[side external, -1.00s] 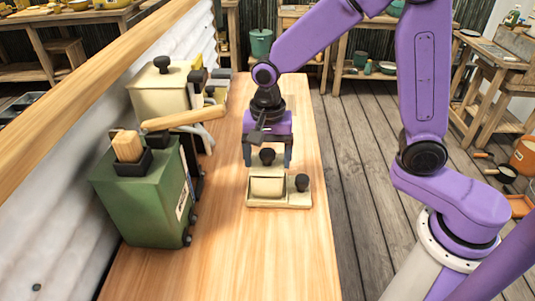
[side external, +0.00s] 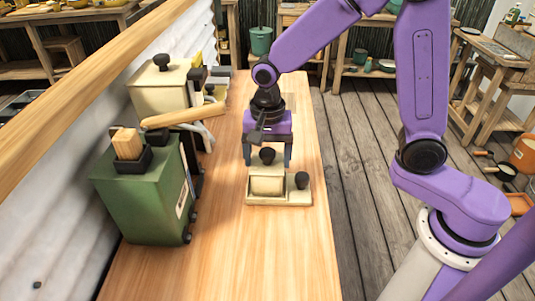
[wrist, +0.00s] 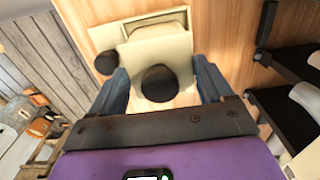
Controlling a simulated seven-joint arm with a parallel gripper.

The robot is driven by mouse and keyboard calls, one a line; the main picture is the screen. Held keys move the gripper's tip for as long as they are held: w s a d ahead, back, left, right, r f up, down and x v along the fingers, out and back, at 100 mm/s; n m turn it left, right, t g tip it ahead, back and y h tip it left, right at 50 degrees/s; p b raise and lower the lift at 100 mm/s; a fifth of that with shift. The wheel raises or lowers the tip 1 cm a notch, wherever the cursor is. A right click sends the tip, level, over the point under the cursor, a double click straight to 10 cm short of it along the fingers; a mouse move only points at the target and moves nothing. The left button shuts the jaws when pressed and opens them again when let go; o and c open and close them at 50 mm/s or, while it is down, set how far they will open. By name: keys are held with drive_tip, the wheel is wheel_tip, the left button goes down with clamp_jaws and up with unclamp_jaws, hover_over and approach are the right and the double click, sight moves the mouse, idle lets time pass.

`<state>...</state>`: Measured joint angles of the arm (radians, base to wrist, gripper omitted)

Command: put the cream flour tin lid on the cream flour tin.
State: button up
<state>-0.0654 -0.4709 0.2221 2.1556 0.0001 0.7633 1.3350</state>
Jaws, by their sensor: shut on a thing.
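The small cream flour tin (side external: 268,187) stands on the wooden table below my gripper (side external: 267,162). My gripper is shut on the cream flour tin lid, its black knob (side external: 267,155) showing between the fingers. In the wrist view my gripper (wrist: 160,88) has a finger on either side of the lid (wrist: 177,66), with the knob in the middle. The lid is over the tin; I cannot tell whether they touch. A flat cream piece with a second black knob (side external: 302,180) lies against the tin's right side.
A green box (side external: 140,195) with a wooden block on top stands at the left. A larger cream container (side external: 165,92) with a black knob and a wooden-handled item (side external: 183,117) are behind it, near the wall. The table's front and right side are clear.

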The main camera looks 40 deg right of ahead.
drive_tip(key=o, duration=0.9)
drive_tip(key=shift+o, duration=0.2)
drive_tip(key=shift+r, duration=0.1)
wheel_tip(320, 180, up, 16)
drive_tip(key=s+d+f+n, duration=0.3)
drive_tip(key=s+n, duration=0.4)
drive_tip(key=s+d+f+n, duration=0.4)
drive_tip(key=s+n, duration=0.3)
drive_tip(key=s, duration=0.1)
drive_tip(key=s+d+f+n, duration=0.3)
drive_tip(key=s+f+n, duration=0.1)
drive_tip(key=s+n, duration=0.3)
drive_tip(key=shift+s+d+f+n, duration=0.2)
drive_tip(key=shift+d+f+n, duration=0.05)
drive_tip(key=shift+d+n, duration=0.15)
